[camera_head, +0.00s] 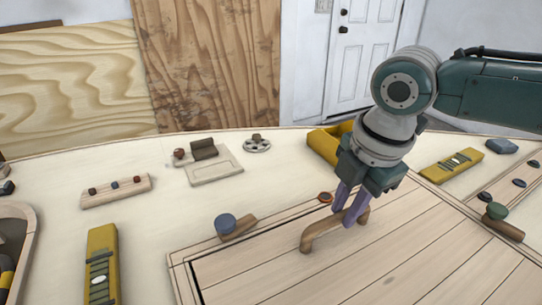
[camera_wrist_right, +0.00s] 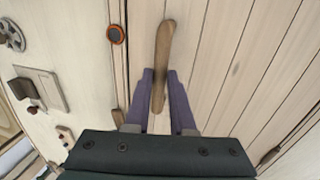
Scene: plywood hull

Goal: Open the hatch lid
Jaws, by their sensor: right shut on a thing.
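The hatch lid (camera_head: 405,245) is a panel of pale planks set in a frame in the deck; it also shows in the wrist view (camera_wrist_right: 215,45). It looks about level with the deck, with a thin dark gap along its left edge. A curved brown wooden handle (camera_head: 318,234) stands on it and also shows in the wrist view (camera_wrist_right: 164,45). My right gripper (camera_head: 350,212) is shut on the handle near its far end, with one purple finger (camera_wrist_right: 158,88) on each side. My left gripper is not in view.
A blue-knobbed wooden latch (camera_head: 226,225) sits at the lid's left corner, a green-knobbed one (camera_head: 497,212) at the right. Yellow panels (camera_head: 101,265) (camera_head: 452,165), a switch strip (camera_head: 116,190) and a small red-ringed button (camera_head: 325,197) are on the deck around the lid.

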